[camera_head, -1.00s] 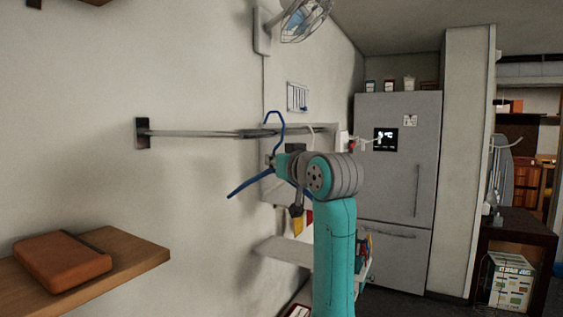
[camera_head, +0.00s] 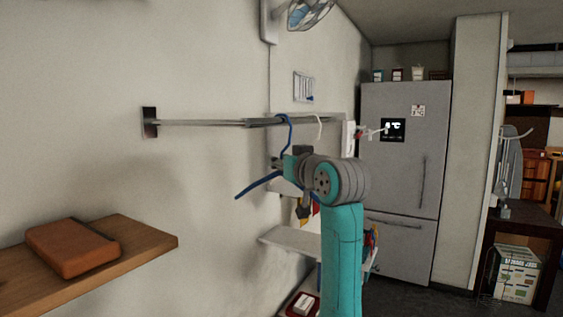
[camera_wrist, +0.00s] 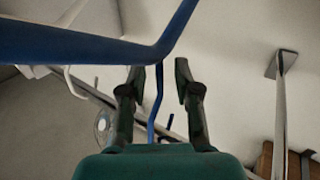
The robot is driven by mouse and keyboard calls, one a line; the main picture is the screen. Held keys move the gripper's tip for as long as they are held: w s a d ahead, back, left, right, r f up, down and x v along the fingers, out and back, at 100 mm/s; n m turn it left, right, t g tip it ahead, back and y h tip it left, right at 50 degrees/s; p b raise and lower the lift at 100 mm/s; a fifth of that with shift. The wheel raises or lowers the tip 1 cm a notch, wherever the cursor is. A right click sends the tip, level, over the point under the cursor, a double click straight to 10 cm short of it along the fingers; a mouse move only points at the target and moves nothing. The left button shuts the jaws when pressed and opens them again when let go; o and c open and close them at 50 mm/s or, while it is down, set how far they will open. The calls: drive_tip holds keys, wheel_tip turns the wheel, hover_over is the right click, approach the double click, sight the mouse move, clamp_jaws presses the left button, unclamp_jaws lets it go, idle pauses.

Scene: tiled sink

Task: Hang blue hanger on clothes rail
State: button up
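The blue hanger (camera_head: 257,185) has its hook at the clothes rail (camera_head: 200,123), with the hook's top just above the bar. Whether the hook rests on the rail is unclear. In the wrist view, the hanger's thick blue arms (camera_wrist: 90,45) cross the top, and its thin stem runs down between my fingers. My gripper (camera_wrist: 159,75) has its two fingers apart, with a visible gap on both sides of the stem. In the head view my gripper (camera_head: 291,166) is below the rail, partly hidden by my wrist.
A white hanger (camera_head: 321,126) hangs on the rail farther back. A wooden shelf (camera_head: 145,240) with a brown box (camera_head: 72,247) juts out at lower left. A wall fan (camera_head: 308,14) is above. A lower white shelf (camera_head: 290,240) and the fridge (camera_head: 400,160) lie beyond.

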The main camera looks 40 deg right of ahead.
drive_tip(key=v, duration=1.2)
